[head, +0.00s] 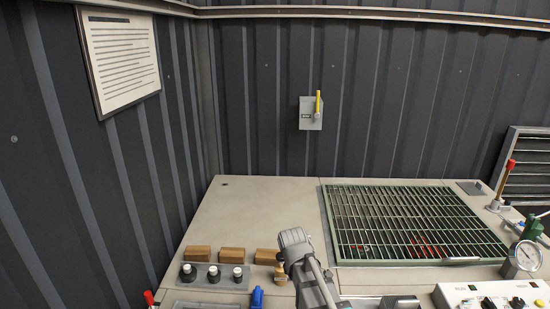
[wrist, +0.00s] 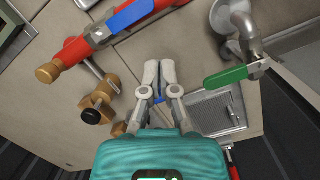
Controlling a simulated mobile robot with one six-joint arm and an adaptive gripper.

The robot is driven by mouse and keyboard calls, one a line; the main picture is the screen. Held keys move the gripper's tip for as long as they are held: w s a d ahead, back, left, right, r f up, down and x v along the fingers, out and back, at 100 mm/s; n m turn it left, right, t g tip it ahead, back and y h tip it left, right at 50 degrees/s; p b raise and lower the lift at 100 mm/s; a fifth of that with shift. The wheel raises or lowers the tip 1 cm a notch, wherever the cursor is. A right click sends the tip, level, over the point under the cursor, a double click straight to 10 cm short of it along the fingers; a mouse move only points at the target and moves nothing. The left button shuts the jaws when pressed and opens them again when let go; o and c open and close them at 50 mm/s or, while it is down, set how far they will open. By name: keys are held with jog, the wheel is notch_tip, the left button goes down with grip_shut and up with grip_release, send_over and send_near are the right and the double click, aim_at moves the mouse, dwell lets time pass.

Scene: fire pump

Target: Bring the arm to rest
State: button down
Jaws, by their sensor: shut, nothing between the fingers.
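My gripper (wrist: 159,72) shows in the wrist view with its two light grey fingers together and nothing between them. It hangs over a grey-beige surface, apart from the fittings around it. In the head view a grey part of my arm (head: 302,262) rises over the front of the deck, in front of the green grating's left side. I cannot make out the fingers in the head view.
The wrist view shows a red pipe (wrist: 76,50) with a blue handle (wrist: 130,14), brass fittings (wrist: 104,92) and a green lever (wrist: 226,76) near the fingers. The head view shows a deck (head: 260,205), green grating (head: 400,215), gauge (head: 527,256) and yellow-handled wall switch (head: 310,114).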

jog(key=s+d+m+y, duration=0.2)
jog(key=s+d+m, duration=0.4)
jog(key=m, duration=0.6)
jog(key=shift+s+d+f, duration=0.15)
jog(key=shift+s+d, duration=0.25)
jog(key=shift+d, duration=1)
